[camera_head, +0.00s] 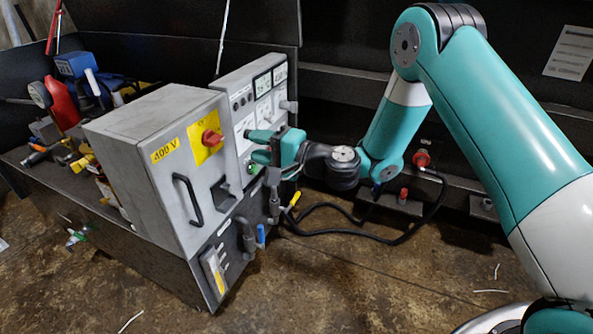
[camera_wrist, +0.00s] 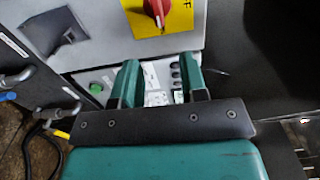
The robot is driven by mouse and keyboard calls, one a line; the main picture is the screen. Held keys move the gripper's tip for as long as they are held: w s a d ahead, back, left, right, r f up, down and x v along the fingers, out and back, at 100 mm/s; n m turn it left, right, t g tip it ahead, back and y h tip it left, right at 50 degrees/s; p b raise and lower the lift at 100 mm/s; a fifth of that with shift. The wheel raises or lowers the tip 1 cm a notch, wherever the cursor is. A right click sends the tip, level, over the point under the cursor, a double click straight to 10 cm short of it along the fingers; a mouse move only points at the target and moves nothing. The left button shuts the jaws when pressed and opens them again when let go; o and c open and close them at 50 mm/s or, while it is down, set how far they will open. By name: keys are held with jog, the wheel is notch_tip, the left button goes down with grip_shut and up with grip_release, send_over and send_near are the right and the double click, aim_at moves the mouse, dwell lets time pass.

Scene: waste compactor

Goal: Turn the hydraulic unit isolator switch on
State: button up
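The isolator switch is a red rotary knob (camera_head: 212,138) on a yellow plate (camera_head: 198,150), on the front of a grey cabinet marked 400 V. In the wrist view the red knob (camera_wrist: 157,8) is at the top edge, partly cut off, on its yellow plate (camera_wrist: 172,22). My gripper (camera_head: 252,147) is in front of the control panel, to the right of the knob and apart from it. In the wrist view my gripper's two fingers (camera_wrist: 160,75) are spread with nothing held between them. The knob lies beyond the fingertips.
The control panel (camera_head: 262,90) has gauges and buttons, with a green button (camera_wrist: 96,87) near the fingers. A black handle (camera_head: 188,200) is on the cabinet front. Pipes and valves (camera_head: 272,195) and a black hose (camera_head: 390,238) sit low. Tools clutter the left bench. The floor in front is mostly open.

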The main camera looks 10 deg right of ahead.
jog(key=b+v, duration=0.8)
jog(key=b, duration=0.1)
jog(key=shift+s+d, duration=0.2)
jog(key=shift+d, duration=0.1)
jog(key=s+a+n+g+h, duration=0.25)
jog(key=s+n+g, duration=0.3)
jog(key=s, duration=0.35)
jog(key=s+a+n+g+h, duration=0.25)
jog(key=s+n+g, duration=0.35)
jog(key=s, duration=0.4)
jog(key=s+d+f+n+h, duration=0.1)
jog(key=s+d+n+h, duration=0.35)
jog(key=s+d, duration=0.3)
notch_tip(320, 180, up, 34)
jog(key=m+p, duration=0.1)
jog(key=p, duration=3.3)
jog(key=shift+a+r, duration=0.2)
jog(key=shift+r, duration=0.05)
jog(key=shift+t+h, duration=0.25)
